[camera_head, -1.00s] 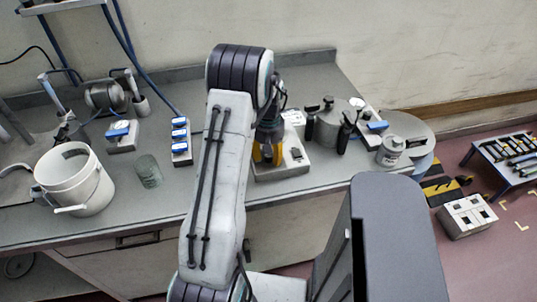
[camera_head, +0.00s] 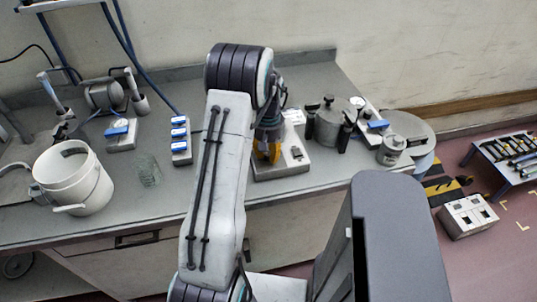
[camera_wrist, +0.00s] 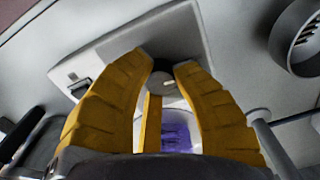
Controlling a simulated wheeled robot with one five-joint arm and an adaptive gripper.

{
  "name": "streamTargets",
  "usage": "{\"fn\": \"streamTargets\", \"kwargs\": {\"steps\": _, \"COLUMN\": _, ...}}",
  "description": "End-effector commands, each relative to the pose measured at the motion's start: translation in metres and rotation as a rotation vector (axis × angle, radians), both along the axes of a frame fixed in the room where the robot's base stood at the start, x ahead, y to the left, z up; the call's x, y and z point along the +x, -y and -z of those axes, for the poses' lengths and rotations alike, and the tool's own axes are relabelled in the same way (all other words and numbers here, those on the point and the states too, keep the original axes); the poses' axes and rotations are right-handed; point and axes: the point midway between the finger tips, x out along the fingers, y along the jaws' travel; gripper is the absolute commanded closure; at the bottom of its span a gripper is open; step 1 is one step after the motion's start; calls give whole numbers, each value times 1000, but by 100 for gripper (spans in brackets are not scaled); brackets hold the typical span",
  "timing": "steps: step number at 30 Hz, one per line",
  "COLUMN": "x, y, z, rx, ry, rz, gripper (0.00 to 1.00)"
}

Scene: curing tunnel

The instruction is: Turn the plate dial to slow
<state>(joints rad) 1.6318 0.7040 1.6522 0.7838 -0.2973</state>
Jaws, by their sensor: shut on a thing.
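The plate unit (camera_head: 299,167) is a low, light-grey box on the bench. In the wrist view its pale casing (camera_wrist: 88,65) carries a small switch. My gripper (camera_head: 270,154) reaches down over it with yellow fingers. In the wrist view my gripper (camera_wrist: 165,70) is shut on a small round grey dial (camera_wrist: 164,86), which sits between the fingertips. The dial's markings cannot be read, and its pointer setting cannot be told. A purple patch shows below the dial between the fingers. In the head view the dial is hidden by my gripper.
A lidded metal pot (camera_head: 327,125) and a smaller canister (camera_head: 391,151) stand right of the unit. Left are a blue-switched block (camera_head: 180,146), a glass beaker (camera_head: 149,171) and a white bucket (camera_head: 77,186). The front bench edge is clear near the unit.

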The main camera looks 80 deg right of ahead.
Motion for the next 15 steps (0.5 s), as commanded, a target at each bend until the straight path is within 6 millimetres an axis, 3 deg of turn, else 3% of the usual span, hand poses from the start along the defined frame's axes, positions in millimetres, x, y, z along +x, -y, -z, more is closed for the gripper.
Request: {"fn": "streamTargets", "kwargs": {"steps": 15, "x": 0, "y": -1, "z": 4, "rx": 3, "ry": 0, "rz": 477, "gripper": 100}}
